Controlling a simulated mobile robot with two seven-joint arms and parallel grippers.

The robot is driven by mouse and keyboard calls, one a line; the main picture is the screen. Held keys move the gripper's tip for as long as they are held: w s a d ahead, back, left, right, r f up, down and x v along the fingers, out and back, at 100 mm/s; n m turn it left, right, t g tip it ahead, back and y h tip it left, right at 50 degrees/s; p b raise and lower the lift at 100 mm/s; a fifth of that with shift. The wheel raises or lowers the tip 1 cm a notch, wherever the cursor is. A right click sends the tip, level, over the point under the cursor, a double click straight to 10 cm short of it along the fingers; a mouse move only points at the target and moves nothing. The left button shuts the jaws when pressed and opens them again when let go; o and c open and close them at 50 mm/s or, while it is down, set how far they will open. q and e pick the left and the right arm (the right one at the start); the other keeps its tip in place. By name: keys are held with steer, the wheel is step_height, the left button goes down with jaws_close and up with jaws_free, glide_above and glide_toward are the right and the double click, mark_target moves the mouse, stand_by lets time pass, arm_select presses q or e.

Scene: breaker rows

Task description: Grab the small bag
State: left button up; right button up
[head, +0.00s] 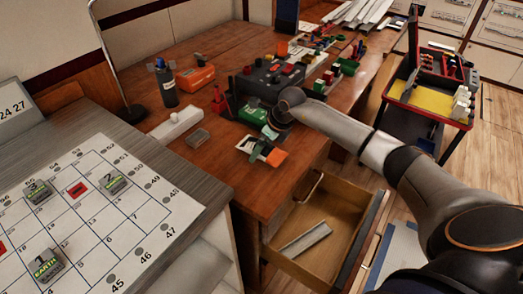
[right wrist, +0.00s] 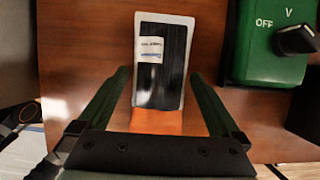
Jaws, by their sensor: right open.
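The small bag (right wrist: 172,77) is a flat dark pouch with a pale border and a white label. In the right wrist view it lies on the brown wooden desktop, between and ahead of my fingers. In the head view the bag (head: 246,143) shows as a small pale-edged patch near the desk's front edge. My right gripper (right wrist: 160,78) is open, with one finger on each side of the bag and a gap to both. An orange patch shows below the bag, near the gripper's palm. My left gripper is in neither view.
A green switch box (right wrist: 268,42) marked OFF stands close to the right of the bag in the wrist view. An open drawer (head: 335,222) is below the desk. A white block (head: 175,125) and a dark bottle (head: 166,84) stand to the left.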

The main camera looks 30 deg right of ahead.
steer(key=c, duration=1.4)
steer(key=shift+c, duration=0.2)
steer(key=shift+r, duration=0.15)
